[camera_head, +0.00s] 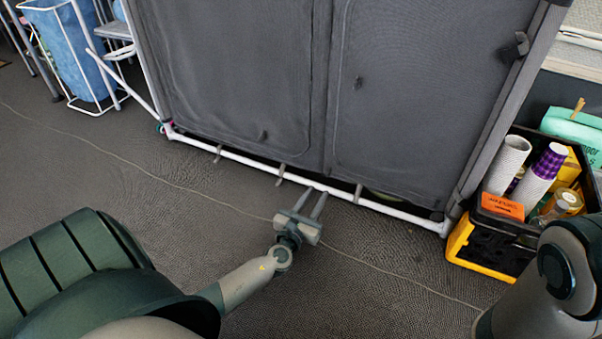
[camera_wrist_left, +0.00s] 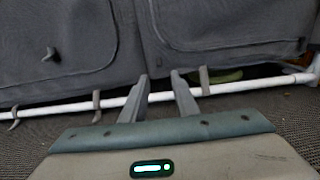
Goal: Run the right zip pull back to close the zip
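The grey fabric cupboard front has two panels with curved zip seams. A small dark zip pull (camera_head: 357,83) hangs on the right panel (camera_head: 420,90). Another pull (camera_head: 263,135) hangs low on the left panel (camera_head: 235,60); a dark tab also shows at upper left in the left wrist view (camera_wrist_left: 50,55). My left gripper (camera_head: 312,197) is low in front of the cupboard, below the right pull and apart from it. Its two fingers stand apart with nothing between them, as the left wrist view shows (camera_wrist_left: 161,78). How far the right zip is open is too small to tell. My right gripper is out of view.
A white bottom rail (camera_head: 240,159) with small grey hooks runs along the cupboard's foot, behind my left fingers. A black and yellow crate (camera_head: 463,243) with cups and jars stands at right. A blue bag in a white frame (camera_head: 70,60) is at left. A thin cord (camera_head: 110,155) crosses the floor.

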